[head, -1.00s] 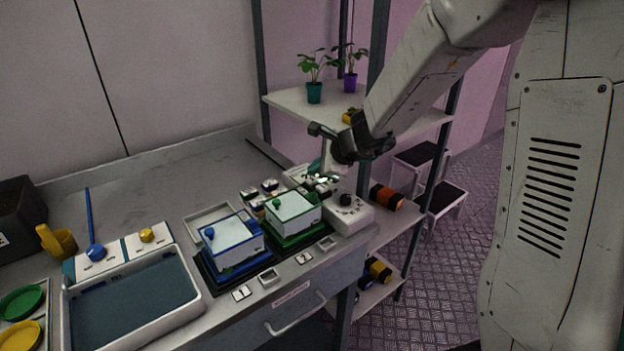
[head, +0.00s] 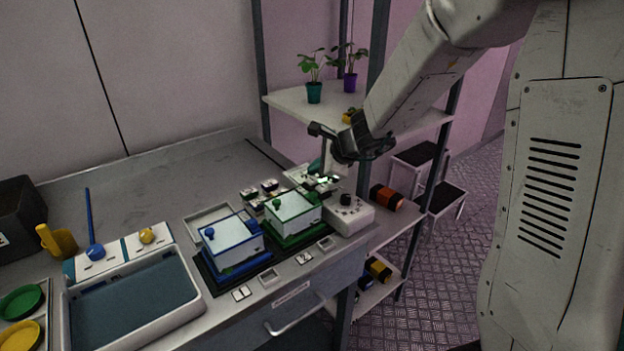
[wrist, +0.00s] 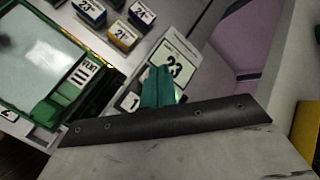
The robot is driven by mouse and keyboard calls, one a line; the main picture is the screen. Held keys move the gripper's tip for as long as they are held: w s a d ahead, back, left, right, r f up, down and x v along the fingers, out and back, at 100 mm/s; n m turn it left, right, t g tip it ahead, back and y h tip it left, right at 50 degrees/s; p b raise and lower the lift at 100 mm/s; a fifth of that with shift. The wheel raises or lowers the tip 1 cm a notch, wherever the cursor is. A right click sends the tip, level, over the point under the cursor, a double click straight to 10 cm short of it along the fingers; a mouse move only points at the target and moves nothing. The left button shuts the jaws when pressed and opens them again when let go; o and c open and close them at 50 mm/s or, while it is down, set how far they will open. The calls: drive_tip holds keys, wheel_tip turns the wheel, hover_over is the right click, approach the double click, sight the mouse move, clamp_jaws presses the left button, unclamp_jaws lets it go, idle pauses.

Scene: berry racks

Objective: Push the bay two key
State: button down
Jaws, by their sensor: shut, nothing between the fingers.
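A white plate marked 2 (head: 304,258) lies at the bench's front edge, before the green-based box (head: 292,208). A small grey square in a pale frame (head: 326,243) is beside it on the right; I cannot tell surely which one is the key. My gripper (head: 321,172) is behind and right of the green box, above the white unit at the bench's back right.
A blue-based box (head: 232,246) stands left of the green one, with a plate marked 1 (head: 242,292) before it. A white unit with a black knob (head: 348,214) stands right of the green box. Small numbered blocks (wrist: 124,34) lie behind. A shelf rack (head: 285,99) is beyond.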

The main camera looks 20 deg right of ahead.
sight(316, 181)
drive_tip(key=shift+f, duration=0.1)
idle(0.3)
drive_tip(key=shift+f, duration=0.35)
drive_tip(key=shift+f, duration=0.2)
idle(0.4)
drive_tip(key=shift+r, duration=0.65)
drive_tip(key=shift+r, duration=3)
